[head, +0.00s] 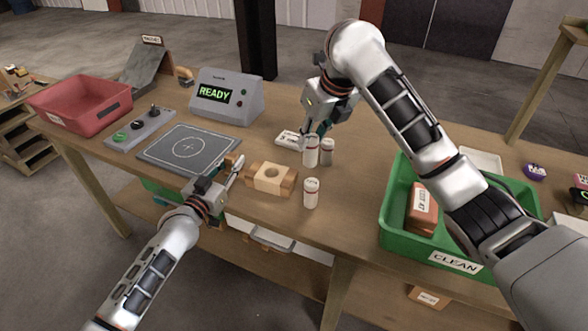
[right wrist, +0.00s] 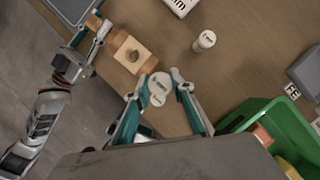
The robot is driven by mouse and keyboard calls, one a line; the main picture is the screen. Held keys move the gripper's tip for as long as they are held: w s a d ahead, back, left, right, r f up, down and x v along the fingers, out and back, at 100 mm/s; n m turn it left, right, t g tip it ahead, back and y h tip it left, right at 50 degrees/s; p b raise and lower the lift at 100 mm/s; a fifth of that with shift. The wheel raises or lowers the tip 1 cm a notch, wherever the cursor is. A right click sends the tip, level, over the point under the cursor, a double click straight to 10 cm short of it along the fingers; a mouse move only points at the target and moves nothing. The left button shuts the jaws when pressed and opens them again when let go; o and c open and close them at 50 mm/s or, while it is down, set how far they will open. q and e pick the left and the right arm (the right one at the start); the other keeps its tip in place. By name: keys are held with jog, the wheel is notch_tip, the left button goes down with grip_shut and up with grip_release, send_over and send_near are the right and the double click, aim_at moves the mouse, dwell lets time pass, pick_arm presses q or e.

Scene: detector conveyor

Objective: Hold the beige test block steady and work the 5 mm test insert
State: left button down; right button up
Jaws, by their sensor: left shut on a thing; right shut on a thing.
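The beige test block (head: 272,178), pale with brown ends and a round hole in its top, lies near the front edge of the table; its hole faces up in the right wrist view (right wrist: 132,55). My left gripper (head: 236,166) is shut at the block's left end. My right gripper (head: 317,132) is shut on a small white labelled cylinder, the test insert (head: 310,152), upright behind and right of the block; it shows between the fingers in the right wrist view (right wrist: 160,82). Its label is too small to read.
Two similar cylinders stand apart, one behind (head: 327,152) and one nearer the front edge (head: 311,193). A green CLEAN bin (head: 455,262) stands right, a red bin (head: 80,105) left. A dark pad (head: 165,155) and a READY display unit (head: 228,97) lie beyond my left gripper.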

jog(key=w+a, duration=0.2)
jog(key=a, duration=0.8)
jog(key=f, duration=0.9)
jog(key=shift+a+f, duration=0.2)
jog(key=o, duration=1.1)
jog(key=shift+f, duration=0.15)
jog(key=shift+o, duration=0.2)
jog(key=shift+r, duration=0.4)
jog(key=v, duration=1.1)
jog(key=shift+s+r, duration=0.25)
